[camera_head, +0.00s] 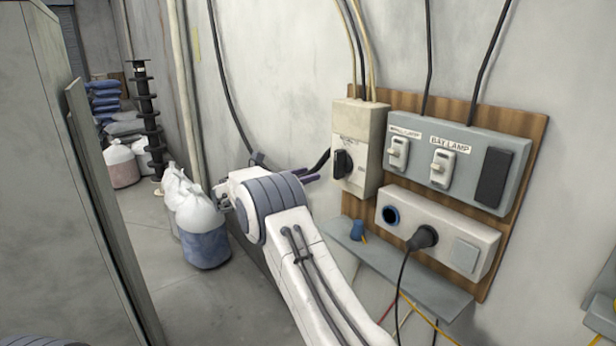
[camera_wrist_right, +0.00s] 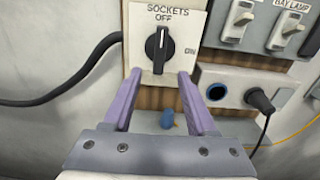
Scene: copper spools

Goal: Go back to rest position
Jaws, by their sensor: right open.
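My right gripper (camera_head: 312,173) is at the end of my white arm, in front of the wall and left of the socket switch box. In the right wrist view the right gripper (camera_wrist_right: 158,76) is open, its two purple fingers apart with nothing between them. The switch box (camera_head: 367,125) has a black rotary knob (camera_head: 343,163). In the wrist view the knob (camera_wrist_right: 158,46) lies beyond the fingertips, upright under the label "SOCKETS OFF". I cannot tell whether the fingers touch the box. My left gripper is not in view.
A wooden board (camera_head: 531,122) holds a lamp switch panel (camera_head: 465,145) and a socket box (camera_head: 470,222) with a black plug (camera_head: 425,237) in it. A grey shelf (camera_head: 437,287) juts out below, with a blue plug (camera_head: 357,231). Sacks (camera_head: 203,235) stand left.

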